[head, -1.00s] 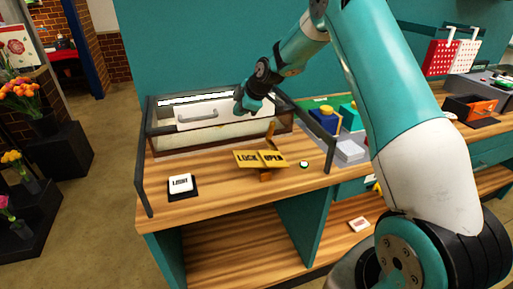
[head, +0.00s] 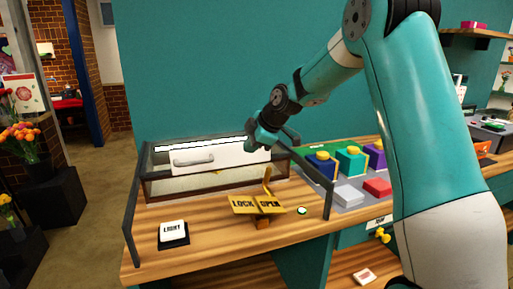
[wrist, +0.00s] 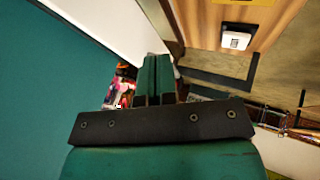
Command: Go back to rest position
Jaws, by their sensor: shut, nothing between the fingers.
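My gripper (head: 253,143) is at the right end of a glass-fronted case in the head view, overlapping the right end of the case's white panel (head: 220,157) in the picture. I cannot tell whether it touches the panel. In the wrist view my gripper (wrist: 154,60) shows two dark green fingers pressed together, with nothing between them. The arm runs from the right, bent at a high elbow, and reaches down to the left. The panel carries a grey handle (head: 195,159), apart from the fingers.
On the wooden counter (head: 205,207) are a yellow LOCK/OPEN sign (head: 256,206) with a lever, a LIGHT switch (head: 173,232) and a small green button (head: 302,210). Coloured blocks, including a blue one (head: 321,166), stand right of the case. A teal wall (head: 230,75) rises behind.

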